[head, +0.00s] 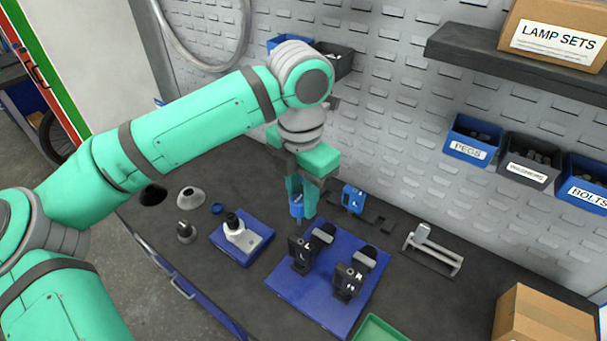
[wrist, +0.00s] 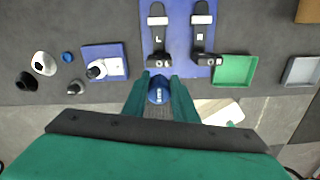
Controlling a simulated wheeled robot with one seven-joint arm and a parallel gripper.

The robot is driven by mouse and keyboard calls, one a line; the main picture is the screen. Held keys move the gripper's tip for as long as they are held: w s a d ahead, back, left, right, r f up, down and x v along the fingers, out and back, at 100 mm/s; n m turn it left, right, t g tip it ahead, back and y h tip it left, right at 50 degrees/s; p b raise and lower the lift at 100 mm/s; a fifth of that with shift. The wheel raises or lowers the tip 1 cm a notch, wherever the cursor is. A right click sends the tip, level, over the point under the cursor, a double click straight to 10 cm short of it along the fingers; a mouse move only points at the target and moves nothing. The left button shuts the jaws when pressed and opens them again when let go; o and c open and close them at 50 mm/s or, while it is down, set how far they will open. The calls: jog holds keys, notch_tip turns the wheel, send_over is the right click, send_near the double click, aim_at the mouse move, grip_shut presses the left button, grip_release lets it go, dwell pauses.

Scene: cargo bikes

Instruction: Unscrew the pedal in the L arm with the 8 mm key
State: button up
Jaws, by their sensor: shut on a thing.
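My gripper (head: 302,203) is shut on a blue-handled key (head: 297,207), held upright above the bench, close to the L arm. The key also shows between the fingers in the wrist view (wrist: 158,96); its white label is too small to read. The black L arm (head: 302,252) stands on a blue mat (head: 318,311), and the R arm (head: 347,282) stands to its right. In the wrist view the L arm (wrist: 158,42) is just ahead of the fingers. The key's lower end, and whether it touches anything, I cannot tell.
A second blue-handled key (head: 353,199) stands in a rack behind. A grey fixture on a small blue mat (head: 241,258) is at left; a metal stand (head: 433,250) is at right. A green tray (wrist: 235,70) is right of the R arm. The pegboard wall closes the back.

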jog(key=shift+w+d+f, duration=0.1)
jog(key=shift+w+f, duration=0.1)
jog(key=shift+w, duration=0.05)
jog(key=shift+d+f, duration=0.1)
jog(key=shift+f, duration=0.4)
jog(key=shift+s+f, duration=0.1)
jog(key=shift+f, duration=2.05)
jog(key=shift+f, duration=0.55)
